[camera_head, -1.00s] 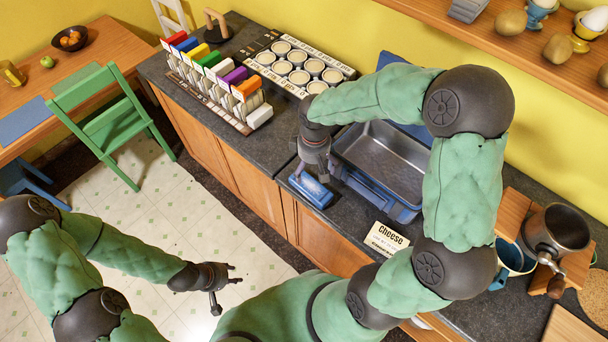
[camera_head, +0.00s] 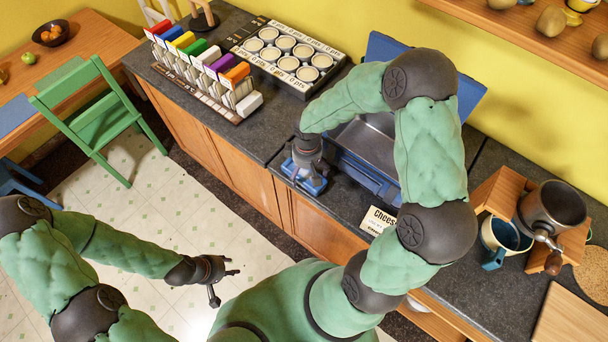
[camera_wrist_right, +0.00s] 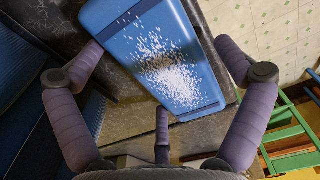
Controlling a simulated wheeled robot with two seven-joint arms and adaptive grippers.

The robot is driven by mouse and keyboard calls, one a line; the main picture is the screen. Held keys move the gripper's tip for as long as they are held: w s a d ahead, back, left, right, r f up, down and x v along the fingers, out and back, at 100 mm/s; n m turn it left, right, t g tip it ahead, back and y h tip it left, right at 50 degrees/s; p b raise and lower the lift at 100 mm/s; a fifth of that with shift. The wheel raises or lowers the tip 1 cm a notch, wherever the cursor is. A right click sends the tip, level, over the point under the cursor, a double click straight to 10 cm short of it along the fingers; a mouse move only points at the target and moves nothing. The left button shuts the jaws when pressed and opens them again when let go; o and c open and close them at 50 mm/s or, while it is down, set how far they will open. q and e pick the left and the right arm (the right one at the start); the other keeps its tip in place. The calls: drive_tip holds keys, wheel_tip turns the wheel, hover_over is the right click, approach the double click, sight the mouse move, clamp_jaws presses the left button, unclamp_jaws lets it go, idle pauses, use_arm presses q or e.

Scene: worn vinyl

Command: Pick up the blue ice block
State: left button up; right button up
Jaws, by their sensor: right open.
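The blue ice block (camera_head: 317,188) lies on the dark counter near its front edge, left of the blue cooler. My right gripper (camera_head: 308,172) is directly above it and hides much of it in the head view. In the right wrist view the ice block (camera_wrist_right: 125,30) shows white frosty specks on its upper face. There my right gripper (camera_wrist_right: 156,60) is open, with purple-grey fingers spread on either side of the block; contact cannot be told. My left gripper (camera_head: 222,275) is open and empty over the floor, far from the counter.
The open blue cooler (camera_head: 368,178) with a metal inside stands just right of the block. A cheese card (camera_head: 378,220) lies at the counter's front. A rack of coloured tabs (camera_head: 205,75) and a tray of round tins (camera_head: 290,55) stand behind left. Counter left of the block is clear.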

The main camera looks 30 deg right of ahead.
drive_tip(key=c, duration=1.3)
